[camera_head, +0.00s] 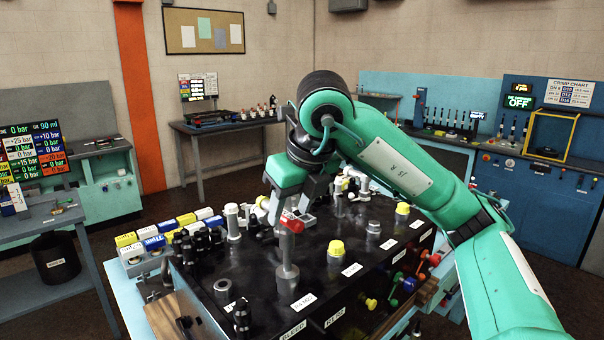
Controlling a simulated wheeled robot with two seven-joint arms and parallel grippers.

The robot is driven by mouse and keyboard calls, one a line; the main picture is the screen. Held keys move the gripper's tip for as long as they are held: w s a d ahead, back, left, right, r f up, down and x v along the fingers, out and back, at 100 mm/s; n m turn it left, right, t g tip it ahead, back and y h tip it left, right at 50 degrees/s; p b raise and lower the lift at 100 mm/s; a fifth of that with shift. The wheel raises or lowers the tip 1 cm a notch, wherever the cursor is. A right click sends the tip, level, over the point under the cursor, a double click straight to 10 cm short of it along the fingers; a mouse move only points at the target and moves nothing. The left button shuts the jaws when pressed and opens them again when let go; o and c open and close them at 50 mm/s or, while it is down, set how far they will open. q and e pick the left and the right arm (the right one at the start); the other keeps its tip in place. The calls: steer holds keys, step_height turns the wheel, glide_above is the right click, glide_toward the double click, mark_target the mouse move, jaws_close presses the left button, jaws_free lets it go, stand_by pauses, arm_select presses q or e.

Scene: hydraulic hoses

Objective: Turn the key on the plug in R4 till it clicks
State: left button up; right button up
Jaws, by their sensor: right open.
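A tall grey plug (288,258) stands upright on the black block (245,270), behind a small white label (304,301) that seems to start with R4. A red key (291,222) sits across the top of this plug, its near end pointing right. My right gripper (292,208) reaches down from above to the red key, with its dark fingers open around or just behind it. I cannot tell whether they touch the key. The far side of the key and part of the fingers are hidden. My left gripper is not in view.
Yellow-capped ports (336,249) and grey fittings (373,229) stand on the block close to the right of the plug. Coloured knobs (409,284) line the right side. Yellow, white and blue boxes (127,240) lie at the left edge.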

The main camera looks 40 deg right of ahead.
steer(key=v, duration=0.7)
steer(key=shift+r, duration=0.2)
steer(key=shift+s, duration=0.1)
